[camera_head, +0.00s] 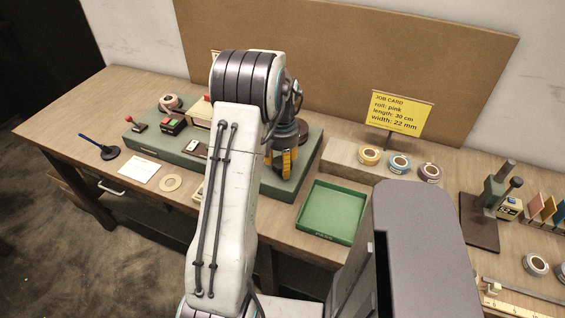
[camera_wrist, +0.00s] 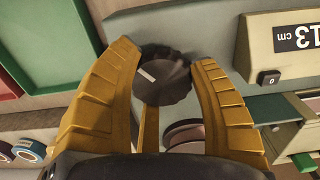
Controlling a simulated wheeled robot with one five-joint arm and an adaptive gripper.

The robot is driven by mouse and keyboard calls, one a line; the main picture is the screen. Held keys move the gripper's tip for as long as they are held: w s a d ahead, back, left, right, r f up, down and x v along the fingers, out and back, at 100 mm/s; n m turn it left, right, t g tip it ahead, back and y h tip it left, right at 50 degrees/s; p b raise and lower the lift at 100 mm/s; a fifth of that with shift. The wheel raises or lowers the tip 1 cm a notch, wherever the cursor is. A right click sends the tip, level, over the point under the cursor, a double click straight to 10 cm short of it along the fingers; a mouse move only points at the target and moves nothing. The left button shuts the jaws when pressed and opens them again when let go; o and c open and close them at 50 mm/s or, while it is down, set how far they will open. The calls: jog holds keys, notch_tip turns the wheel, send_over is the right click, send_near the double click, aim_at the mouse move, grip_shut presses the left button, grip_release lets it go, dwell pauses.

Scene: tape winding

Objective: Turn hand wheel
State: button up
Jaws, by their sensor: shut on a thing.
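In the wrist view the dark, ridged hand wheel (camera_wrist: 168,82) sits between the yellow fingers of my gripper (camera_wrist: 168,62). My gripper is shut on it, one finger on each side. A short white mark shows on the wheel's left part. In the head view my gripper (camera_head: 284,162) is over the right part of the green winding machine base (camera_head: 225,172), and my arm hides much of the machine. A display (camera_wrist: 297,38) right of the wheel in the wrist view reads 13 cm. Part of a pinkish roll (camera_wrist: 184,136) shows below the wheel.
A green tray (camera_head: 331,212) lies right of the machine. Several tape rolls stand on a block (camera_head: 345,163) behind it. The yellow job card (camera_head: 402,113) reads pink, 30 cm, 22 mm. A dark stand (camera_head: 480,225) is at the right.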

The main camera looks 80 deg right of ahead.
aim_at(281, 163)
jog(key=o, duration=1.2)
jog(key=shift+w+a, duration=0.1)
jog(key=shift+a, duration=0.15)
jog(key=shift+d, duration=0.1)
jog(key=shift+r, duration=0.25)
notch_tip(281, 163, up, 12)
jog(key=shift+f, duration=0.25)
